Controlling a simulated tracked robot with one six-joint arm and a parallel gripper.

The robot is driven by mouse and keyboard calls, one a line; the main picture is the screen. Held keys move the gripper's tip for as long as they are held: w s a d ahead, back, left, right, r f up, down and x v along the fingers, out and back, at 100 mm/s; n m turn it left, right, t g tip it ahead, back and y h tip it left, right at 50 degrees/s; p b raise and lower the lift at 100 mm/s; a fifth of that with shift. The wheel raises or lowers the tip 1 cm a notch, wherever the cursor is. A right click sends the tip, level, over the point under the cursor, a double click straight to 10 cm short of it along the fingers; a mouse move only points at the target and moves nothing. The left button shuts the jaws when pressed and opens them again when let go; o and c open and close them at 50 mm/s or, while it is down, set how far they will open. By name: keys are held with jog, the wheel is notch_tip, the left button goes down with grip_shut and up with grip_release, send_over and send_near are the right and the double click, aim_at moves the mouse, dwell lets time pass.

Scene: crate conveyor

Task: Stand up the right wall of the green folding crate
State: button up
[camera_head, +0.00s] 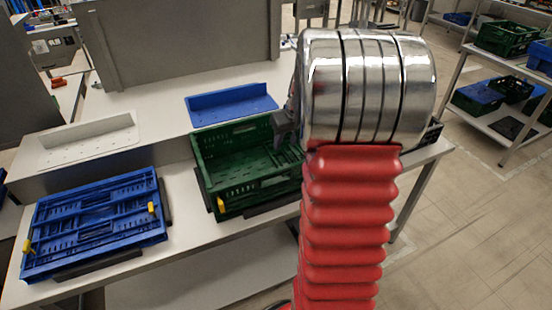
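The green folding crate (212,175) sits on the light table in the middle of the view. Its back and left sides show raised, and a yellow latch (221,205) shows at its front left corner. My red and silver arm covers the crate's right end, so the right wall and its position are hidden. A dark part of my gripper (287,124) shows at the left edge of the silver wrist, over the crate's back right area. Its fingertips are mostly hidden, and I cannot tell whether it touches the crate or is open.
A flat folded blue crate (95,225) with yellow latches lies on the table to the left. Behind stand a blue tray-like piece (232,105) and a white one (90,140). A shelf rack (500,115) with crates stands at right. Open floor lies at lower right.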

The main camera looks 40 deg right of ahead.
aim_at(278, 163)
jog(key=shift+d+f, duration=0.1)
jog(key=shift+d, duration=0.05)
jog(key=x, duration=1.3)
jog(key=shift+w+f, duration=0.1)
jog(key=shift+f, duration=0.15)
jog(key=shift+c, duration=0.5)
grip_shut()
